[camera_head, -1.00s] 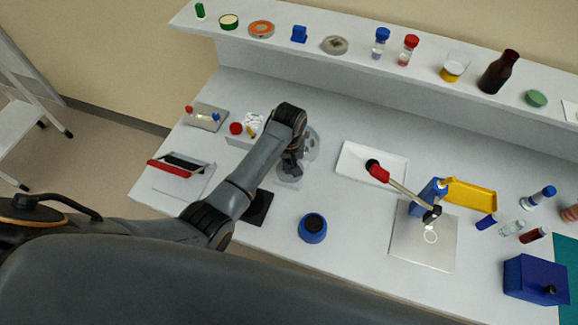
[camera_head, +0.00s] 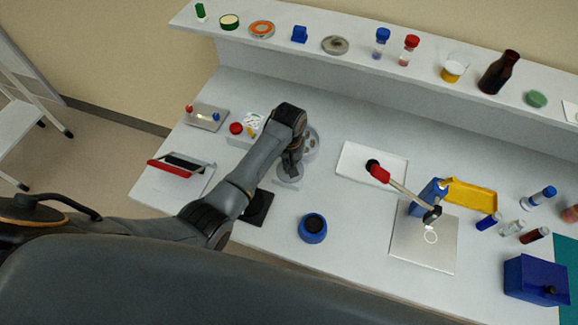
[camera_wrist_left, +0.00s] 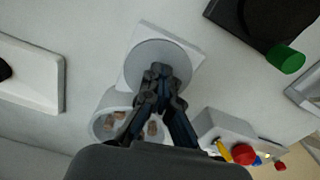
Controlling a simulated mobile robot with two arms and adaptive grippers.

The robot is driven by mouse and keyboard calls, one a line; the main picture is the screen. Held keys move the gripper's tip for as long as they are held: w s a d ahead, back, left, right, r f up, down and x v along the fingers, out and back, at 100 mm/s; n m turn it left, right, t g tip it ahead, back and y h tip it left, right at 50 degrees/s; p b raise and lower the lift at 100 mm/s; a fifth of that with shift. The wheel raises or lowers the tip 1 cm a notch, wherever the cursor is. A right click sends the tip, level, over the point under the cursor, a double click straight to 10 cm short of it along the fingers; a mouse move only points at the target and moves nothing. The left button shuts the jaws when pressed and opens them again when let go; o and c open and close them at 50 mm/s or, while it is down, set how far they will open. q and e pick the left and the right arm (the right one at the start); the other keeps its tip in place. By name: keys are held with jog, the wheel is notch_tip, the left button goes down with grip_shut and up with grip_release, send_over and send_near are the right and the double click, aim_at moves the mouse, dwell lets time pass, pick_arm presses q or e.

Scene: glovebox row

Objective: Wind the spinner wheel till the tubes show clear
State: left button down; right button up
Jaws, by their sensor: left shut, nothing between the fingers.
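The spinner stands at the left-middle of the table, partly hidden behind my left arm in the head view. Its grey disc (camera_wrist_left: 155,54) lies on a pale square plate (camera_wrist_left: 133,78) in the left wrist view. Beside it is a pale round drum (camera_wrist_left: 101,122) with several brownish tubes (camera_wrist_left: 118,115) in it; the drum also shows in the head view (camera_head: 312,140). My left gripper (camera_wrist_left: 161,72) is shut and empty, with its fingertips over the disc. I cannot tell if they touch it. Part of the drum is hidden behind the fingers. My right gripper is out of view.
A white box with a red button (camera_head: 236,128) stands left of the spinner. A black pad (camera_head: 257,208) and a blue round container (camera_head: 313,228) lie in front. A white tray (camera_head: 345,165) lies to the right. A loaded shelf (camera_head: 365,62) runs along the back.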

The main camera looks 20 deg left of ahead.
pick_arm(q)
jog(key=shift+s+f+m, duration=0.2)
jog(key=shift+f+m, duration=0.05)
jog(key=shift+m, duration=0.65)
jog(key=shift+s+f+m, duration=0.15)
jog(key=shift+f+m, duration=0.05)
jog(key=shift+m, duration=0.7)
dwell(1.2)
jog(key=c, duration=2)
grip_release()
jog(key=shift+c, duration=0.2)
jog(key=o, duration=1.1)
jog(key=shift+d, duration=0.1)
jog(key=o, duration=0.9)
jog(key=shift+w, duration=0.45)
jog(key=shift+o, duration=0.2)
jog(key=shift+s+r, duration=0.1)
jog(key=shift+r, duration=0.05)
jog(key=shift+r, duration=0.1)
jog(key=shift+r, duration=0.25)
notch_tip(320, 180, up, 11)
jog(key=shift+r, duration=0.2)
